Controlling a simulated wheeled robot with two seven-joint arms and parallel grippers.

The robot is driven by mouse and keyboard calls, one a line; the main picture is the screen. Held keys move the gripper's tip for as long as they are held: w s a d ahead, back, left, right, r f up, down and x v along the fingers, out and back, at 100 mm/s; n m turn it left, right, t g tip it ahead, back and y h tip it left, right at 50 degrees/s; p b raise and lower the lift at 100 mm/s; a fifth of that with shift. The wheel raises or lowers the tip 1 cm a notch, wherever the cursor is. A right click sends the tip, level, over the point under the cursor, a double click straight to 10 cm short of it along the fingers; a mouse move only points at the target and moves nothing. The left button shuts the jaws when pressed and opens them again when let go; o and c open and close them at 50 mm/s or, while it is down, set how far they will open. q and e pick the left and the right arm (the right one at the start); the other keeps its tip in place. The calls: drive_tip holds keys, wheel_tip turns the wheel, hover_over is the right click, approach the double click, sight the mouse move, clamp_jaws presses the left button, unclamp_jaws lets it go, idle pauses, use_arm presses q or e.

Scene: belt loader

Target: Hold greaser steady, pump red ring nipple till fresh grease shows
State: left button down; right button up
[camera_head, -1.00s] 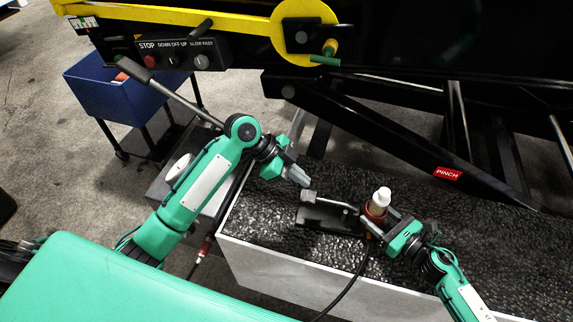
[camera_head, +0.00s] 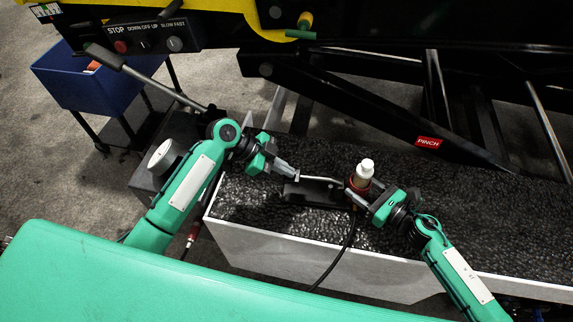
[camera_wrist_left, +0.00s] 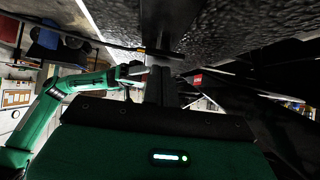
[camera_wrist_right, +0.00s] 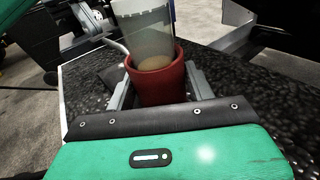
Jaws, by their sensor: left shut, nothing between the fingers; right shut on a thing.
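The greaser (camera_head: 364,170) stands upright on the dark block, with a white-capped clear container in a red body. Its grey lever (camera_head: 322,180) points left over a black base (camera_head: 312,194). My right gripper (camera_head: 358,194) is shut on the red body; the right wrist view shows a finger on each side of the red cup (camera_wrist_right: 158,84). My left gripper (camera_head: 291,171) is shut and empty at the lever's left end; I cannot tell if they touch. Its closed fingers show in the left wrist view (camera_wrist_left: 160,85). I cannot make out a red ring nipple or any fresh grease.
A black hose (camera_head: 338,255) hangs from the greaser over the block's front edge. A red coupling (camera_head: 194,233) is left of the block (camera_head: 270,250). A black loader strut with a red PINCH label (camera_head: 429,142) slopes behind. A blue bin (camera_head: 85,80) stands back left.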

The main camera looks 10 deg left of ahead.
use_arm(q)
drive_tip(key=shift+h, duration=0.9)
drive_tip(key=f, duration=0.4)
drive_tip(key=shift+a+f, duration=0.25)
drive_tip(key=shift+a, duration=0.1)
drive_tip(key=shift+s+f, duration=0.2)
drive_tip(key=shift+f, duration=0.25)
drive_tip(key=d+r+v, duration=0.1)
drive_tip(key=r+v, duration=0.1)
drive_tip(key=v, duration=1.1)
drive_tip(key=shift+r, duration=0.25)
drive_tip(key=d+r+y, duration=0.3)
drive_tip(key=d+r, duration=0.1)
drive_tip(key=r, duration=0.5)
drive_tip(key=shift+w, duration=0.45)
